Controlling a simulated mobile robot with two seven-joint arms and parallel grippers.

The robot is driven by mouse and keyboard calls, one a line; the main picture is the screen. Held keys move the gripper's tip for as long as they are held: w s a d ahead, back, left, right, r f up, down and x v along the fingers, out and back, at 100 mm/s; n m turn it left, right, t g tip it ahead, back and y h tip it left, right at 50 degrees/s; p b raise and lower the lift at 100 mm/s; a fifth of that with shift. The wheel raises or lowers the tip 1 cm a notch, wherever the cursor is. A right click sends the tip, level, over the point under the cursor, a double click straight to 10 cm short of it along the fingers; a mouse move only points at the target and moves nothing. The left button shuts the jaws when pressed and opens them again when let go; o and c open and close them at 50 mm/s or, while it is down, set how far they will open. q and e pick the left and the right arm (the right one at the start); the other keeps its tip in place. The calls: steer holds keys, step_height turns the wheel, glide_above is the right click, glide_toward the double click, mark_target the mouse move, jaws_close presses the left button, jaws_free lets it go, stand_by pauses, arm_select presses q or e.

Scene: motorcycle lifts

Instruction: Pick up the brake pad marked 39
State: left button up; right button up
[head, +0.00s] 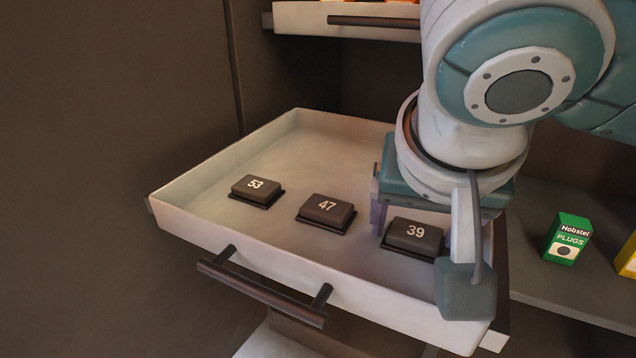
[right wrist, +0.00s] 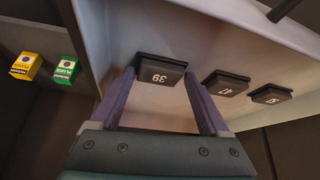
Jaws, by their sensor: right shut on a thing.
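The dark brake pad marked 39 (head: 412,236) is at the right end of a row in the open pale drawer (head: 206,221). My right gripper (head: 418,228) reaches down from above, with one finger on each side of this pad, and is shut on it. In the right wrist view the pad marked 39 (right wrist: 160,72) sits between the tips of my right gripper (right wrist: 160,78). The pad is at the drawer floor; I cannot tell any lift. My left gripper is not in view.
Brake pads marked 47 (head: 327,210) and 53 (head: 256,188) lie to the left in the drawer. The drawer's front wall and dark handle (head: 262,291) are close. A green plugs box (head: 567,238) and a yellow box (head: 627,258) stand right, outside the drawer. Another drawer (head: 345,20) is above.

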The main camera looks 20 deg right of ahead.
mark_target(415, 239)
steer(key=c, duration=0.7)
step_height(415, 239, up, 10)
steer(key=p, duration=0.7)
steer(key=shift+r, duration=0.25)
step_height(415, 239, up, 10)
steer(key=p, duration=0.8)
steer(key=shift+f+p, duration=0.25)
steer(key=shift+p, duration=0.1)
steer(key=shift+c, duration=0.2)
